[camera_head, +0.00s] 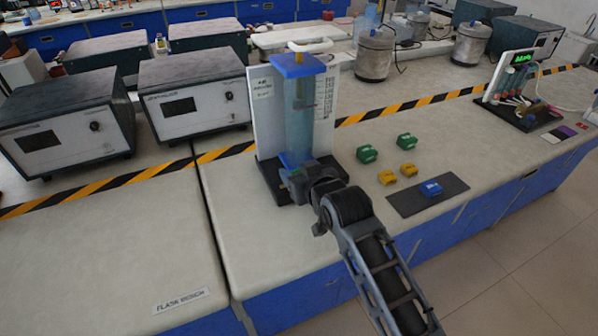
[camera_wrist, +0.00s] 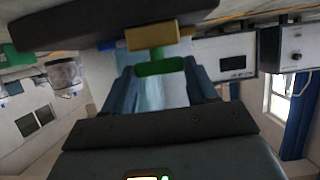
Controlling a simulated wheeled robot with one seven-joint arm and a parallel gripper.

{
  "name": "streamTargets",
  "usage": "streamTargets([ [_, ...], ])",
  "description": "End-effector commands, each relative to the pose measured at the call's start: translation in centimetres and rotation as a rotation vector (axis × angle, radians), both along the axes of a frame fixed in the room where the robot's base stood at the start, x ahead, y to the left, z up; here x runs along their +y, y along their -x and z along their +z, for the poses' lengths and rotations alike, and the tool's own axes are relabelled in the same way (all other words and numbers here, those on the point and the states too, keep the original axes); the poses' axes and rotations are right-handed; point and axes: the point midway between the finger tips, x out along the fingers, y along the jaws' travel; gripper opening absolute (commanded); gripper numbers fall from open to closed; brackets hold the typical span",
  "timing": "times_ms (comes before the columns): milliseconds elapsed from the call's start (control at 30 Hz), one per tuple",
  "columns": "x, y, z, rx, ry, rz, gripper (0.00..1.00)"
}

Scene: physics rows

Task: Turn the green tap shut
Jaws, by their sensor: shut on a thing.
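The green tap (camera_wrist: 160,67) shows in the wrist view as a short green bar below a brass-coloured body (camera_wrist: 152,36). My gripper (camera_wrist: 163,82) has one finger on each side of it and is shut on it. In the head view my gripper (camera_head: 292,182) is at the foot of a clear column (camera_head: 302,115) with a blue cap (camera_head: 298,65), in front of a white panel (camera_head: 264,108). There the tap is hidden behind my gripper. I cannot tell how far the tap is turned.
Green blocks (camera_head: 367,154), yellow blocks (camera_head: 387,178) and a blue block on a dark mat (camera_head: 452,186) lie to the right. Grey instruments (camera_head: 194,95) stand at the left. A striped tape (camera_head: 405,104) crosses the bench.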

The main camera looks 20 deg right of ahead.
Motion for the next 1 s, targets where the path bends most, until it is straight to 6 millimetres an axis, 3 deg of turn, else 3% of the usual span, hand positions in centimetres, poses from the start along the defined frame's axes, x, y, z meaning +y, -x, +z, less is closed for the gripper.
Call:
streamTargets([
  [233, 0.00, 0.01, -0.01, 0.000, 0.000, 0.000, 0.27],
  [667, 0.22, 0.01, -0.11, 0.000, 0.003, -0.064, 0.27],
  [1000, 0.66, -0.11, -0.36, -0.003, 0.002, -0.262, 0.27],
])
